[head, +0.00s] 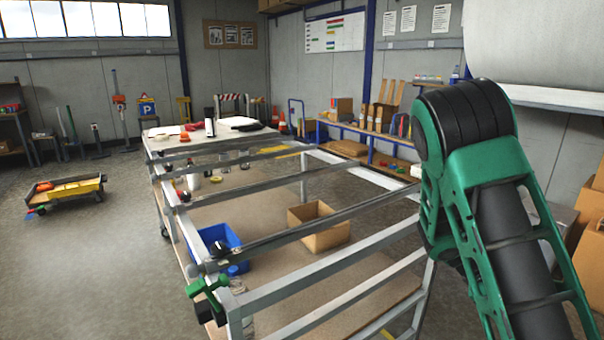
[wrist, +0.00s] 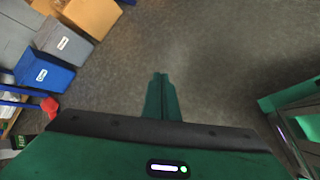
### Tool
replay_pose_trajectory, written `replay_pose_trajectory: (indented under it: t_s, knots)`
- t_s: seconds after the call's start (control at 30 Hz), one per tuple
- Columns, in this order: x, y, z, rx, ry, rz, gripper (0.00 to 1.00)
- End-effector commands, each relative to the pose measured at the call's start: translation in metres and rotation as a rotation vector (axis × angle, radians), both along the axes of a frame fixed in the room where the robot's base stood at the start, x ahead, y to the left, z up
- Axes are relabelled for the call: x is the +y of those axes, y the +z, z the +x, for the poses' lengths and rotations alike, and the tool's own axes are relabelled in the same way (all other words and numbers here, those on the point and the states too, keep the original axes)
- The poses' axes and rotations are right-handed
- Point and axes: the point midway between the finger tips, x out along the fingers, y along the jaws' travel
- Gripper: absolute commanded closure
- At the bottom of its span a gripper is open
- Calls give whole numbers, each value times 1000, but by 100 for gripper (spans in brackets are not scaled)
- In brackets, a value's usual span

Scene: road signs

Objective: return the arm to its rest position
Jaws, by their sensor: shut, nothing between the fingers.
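My gripper (wrist: 160,92) shows in the wrist view as two green fingers pressed together, with nothing between them. It hangs over bare grey floor and touches nothing that I can see. In the head view my green and black arm (head: 490,190) rises at the right side, bent at a black joint. The gripper itself is not visible in the head view.
A metal-frame table (head: 340,265) with open slats stands in front, close left of my arm. A blue bin (head: 205,240) and a cardboard box (head: 325,238) sit on its lower shelf. Cardboard boxes (head: 590,205) stand at right. The wrist view shows a blue bin (wrist: 42,75) and a grey bin (wrist: 62,42).

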Motion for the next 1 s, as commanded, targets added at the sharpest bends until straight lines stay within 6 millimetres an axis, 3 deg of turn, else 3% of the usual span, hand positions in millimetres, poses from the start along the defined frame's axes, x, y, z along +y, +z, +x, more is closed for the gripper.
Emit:
replay_pose_trajectory:
  t_s: [0.37,1.0]
  knots:
    - [25,42,-92,-241,-488,311,100]
    - [104,128,-240,-496,-1196,631,100]
